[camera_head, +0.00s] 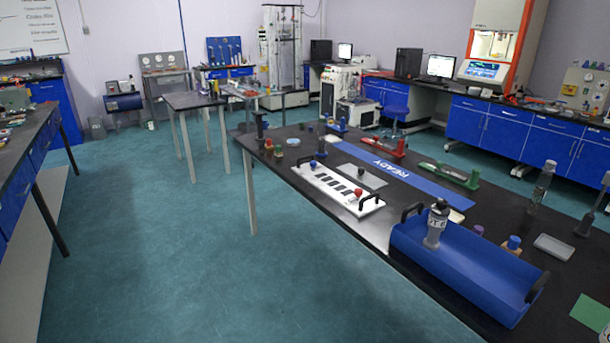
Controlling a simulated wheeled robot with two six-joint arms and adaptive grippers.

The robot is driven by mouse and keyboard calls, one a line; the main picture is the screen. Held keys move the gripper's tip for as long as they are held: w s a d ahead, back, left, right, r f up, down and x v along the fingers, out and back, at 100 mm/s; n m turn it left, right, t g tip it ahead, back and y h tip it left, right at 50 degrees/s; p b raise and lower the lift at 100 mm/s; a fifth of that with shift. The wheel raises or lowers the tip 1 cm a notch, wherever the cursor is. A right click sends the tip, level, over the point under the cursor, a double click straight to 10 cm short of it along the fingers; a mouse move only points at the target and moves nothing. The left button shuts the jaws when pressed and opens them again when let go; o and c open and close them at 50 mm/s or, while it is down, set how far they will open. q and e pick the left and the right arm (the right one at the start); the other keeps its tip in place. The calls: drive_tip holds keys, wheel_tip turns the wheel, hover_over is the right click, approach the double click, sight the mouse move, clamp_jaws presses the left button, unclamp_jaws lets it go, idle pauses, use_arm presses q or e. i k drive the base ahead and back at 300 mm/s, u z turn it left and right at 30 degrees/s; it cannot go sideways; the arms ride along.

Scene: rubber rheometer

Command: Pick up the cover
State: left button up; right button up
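No part is plainly marked as the cover. Neither of my grippers shows clearly in the head view.
The black table (480,236) also holds a blue tray (440,262) with a labelled bottle (436,224) at it, a blue READY strip (400,172), a green-based tool (450,174), a clear bottle (541,186) and a grey dish (553,247). Open floor (200,250) lies left.

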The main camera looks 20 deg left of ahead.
sight(361, 172)
drive_tip(key=u, duration=0.65)
drive_tip(key=i, duration=0.7)
drive_tip(key=u, duration=0.6)
drive_tip(key=i, duration=1.35)
